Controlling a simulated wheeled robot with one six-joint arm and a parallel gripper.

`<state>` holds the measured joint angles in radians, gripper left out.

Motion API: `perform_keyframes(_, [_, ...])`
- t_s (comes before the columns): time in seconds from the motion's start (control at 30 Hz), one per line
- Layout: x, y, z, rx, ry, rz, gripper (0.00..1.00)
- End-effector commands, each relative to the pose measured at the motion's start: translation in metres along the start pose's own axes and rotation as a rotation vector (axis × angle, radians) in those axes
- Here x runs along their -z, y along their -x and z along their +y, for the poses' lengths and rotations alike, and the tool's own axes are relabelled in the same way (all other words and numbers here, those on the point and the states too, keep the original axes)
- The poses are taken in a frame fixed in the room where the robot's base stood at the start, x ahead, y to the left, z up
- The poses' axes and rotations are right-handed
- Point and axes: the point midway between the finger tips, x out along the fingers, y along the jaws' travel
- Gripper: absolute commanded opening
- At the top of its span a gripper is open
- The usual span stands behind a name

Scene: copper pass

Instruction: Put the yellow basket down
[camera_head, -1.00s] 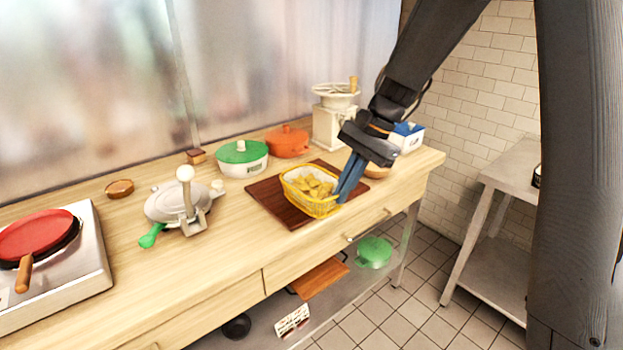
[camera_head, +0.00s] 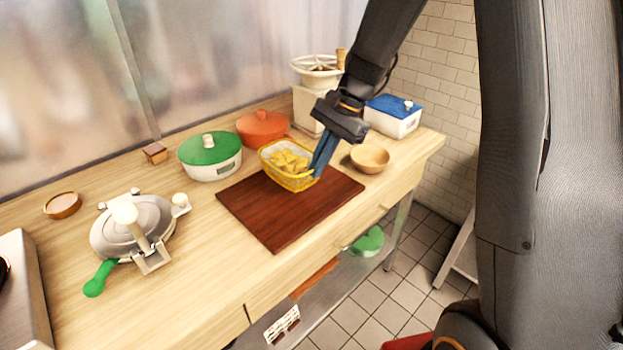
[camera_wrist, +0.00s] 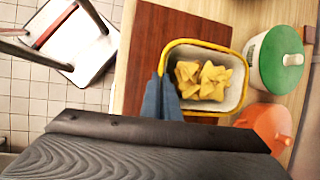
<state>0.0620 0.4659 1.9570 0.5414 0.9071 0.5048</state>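The yellow basket (camera_head: 291,181) has a pale lining and holds several yellow chunks (camera_head: 289,161). It is roughly level over the back part of the dark wooden board (camera_head: 291,213); I cannot tell whether it touches the board. My gripper (camera_head: 318,172) reaches down at the basket's right side, its blue fingers close together on the rim. In the wrist view the basket (camera_wrist: 201,116) is beside the fingers (camera_wrist: 161,101), which meet its left end. The fingertips are partly hidden by the rim.
Behind the basket stand a green-lidded pot (camera_head: 210,157) and an orange pot (camera_head: 262,128). A wooden bowl (camera_head: 370,158) is to its right, near a blue-lidded box (camera_head: 393,117). A silver press (camera_head: 133,232) stands at left. The board's front part is bare.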

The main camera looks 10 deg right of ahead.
Motion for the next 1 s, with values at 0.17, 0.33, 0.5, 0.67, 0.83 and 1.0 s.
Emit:
perform_keyframes(0.17, [0.005,-0.014,0.003,-0.001,0.0,-0.001,0.0])
perform_keyframes(0.33, [0.012,-0.035,0.007,-0.003,0.001,-0.003,0.0])
perform_keyframes(0.5, [0.018,-0.049,0.009,-0.002,0.004,-0.001,0.0])
perform_keyframes(0.67, [0.018,-0.05,0.009,-0.001,0.005,-0.001,0.0])
perform_keyframes(0.83, [0.019,-0.051,0.009,-0.002,0.005,-0.001,0.0])
perform_keyframes(1.0, [0.019,-0.053,0.009,-0.002,0.005,-0.001,0.17])
